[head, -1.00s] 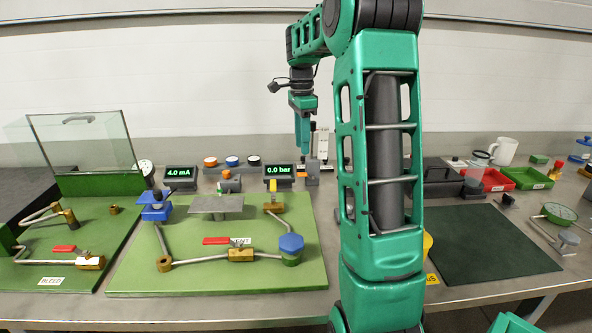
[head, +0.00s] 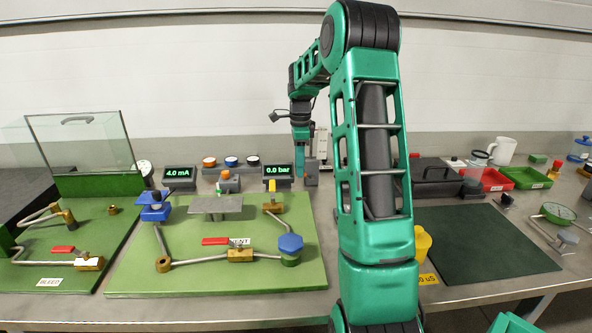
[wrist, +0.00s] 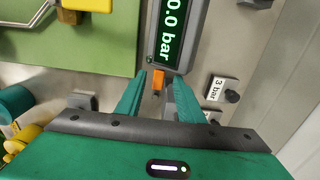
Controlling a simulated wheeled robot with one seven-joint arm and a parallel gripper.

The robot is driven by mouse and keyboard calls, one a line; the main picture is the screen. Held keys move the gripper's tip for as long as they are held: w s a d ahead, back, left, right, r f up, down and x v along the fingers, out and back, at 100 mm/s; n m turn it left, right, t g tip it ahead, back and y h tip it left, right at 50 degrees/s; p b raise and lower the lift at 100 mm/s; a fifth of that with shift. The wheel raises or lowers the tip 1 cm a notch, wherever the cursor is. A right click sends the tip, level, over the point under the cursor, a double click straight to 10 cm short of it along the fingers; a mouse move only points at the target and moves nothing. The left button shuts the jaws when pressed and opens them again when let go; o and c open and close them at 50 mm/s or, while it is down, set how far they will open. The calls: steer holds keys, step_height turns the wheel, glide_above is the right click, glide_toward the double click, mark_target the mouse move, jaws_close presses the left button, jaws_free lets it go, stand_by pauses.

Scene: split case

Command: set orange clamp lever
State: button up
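The orange clamp lever (wrist: 158,80) shows in the wrist view as a small upright orange piece just below the "0.0 bar" display. My gripper (wrist: 161,88) is open, with one green finger on each side of the lever. A grey part lies close to the right finger. I cannot tell whether either finger touches the lever. In the head view my gripper (head: 300,168) is low beside the right end of the display, next to a grey block (head: 312,172). The lever is hidden there.
The "0.0 bar" display (head: 277,171) stands right beside my gripper. A "3 bar" label (wrist: 215,88) and a dark knob (wrist: 232,96) lie to the right in the wrist view. The green board (head: 200,275) with pipes and valves is in front. Another orange-topped block (head: 228,182) stands to the left.

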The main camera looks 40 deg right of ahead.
steer(key=shift+f, duration=0.5)
